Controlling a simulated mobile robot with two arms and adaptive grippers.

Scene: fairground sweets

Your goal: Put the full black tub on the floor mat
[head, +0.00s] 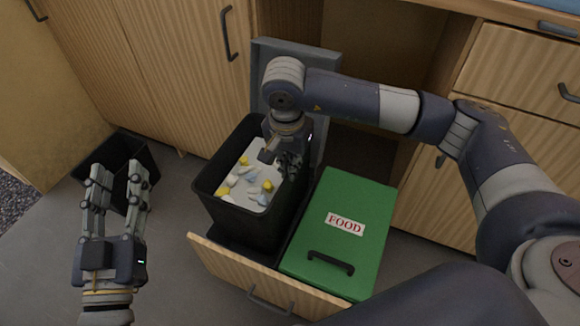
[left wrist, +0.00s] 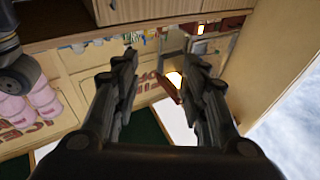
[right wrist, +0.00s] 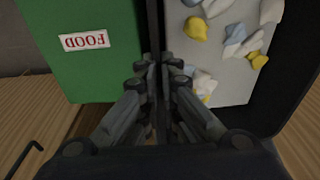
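The full black tub (head: 218,208) stands in the pulled-out drawer (head: 262,277), with crumpled white, yellow and blue litter in it. Its litter also shows in the right wrist view (right wrist: 235,45). My right gripper (head: 272,155) reaches down at the tub's right wall. In the right wrist view its fingers (right wrist: 160,75) are closed together with the dark tub wall (right wrist: 154,25) between them. My left gripper (head: 115,185) is open and empty, up in front of a second, empty-looking black tub (head: 120,155) on the floor. I cannot make out the floor mat.
A green bin marked FOOD (head: 350,215) stands right of the tub in the same drawer. A grey upright lid or panel (head: 290,55) is behind the tub. Wooden cabinets (head: 170,70) close off the back. Grey floor (head: 40,250) is free at the left front.

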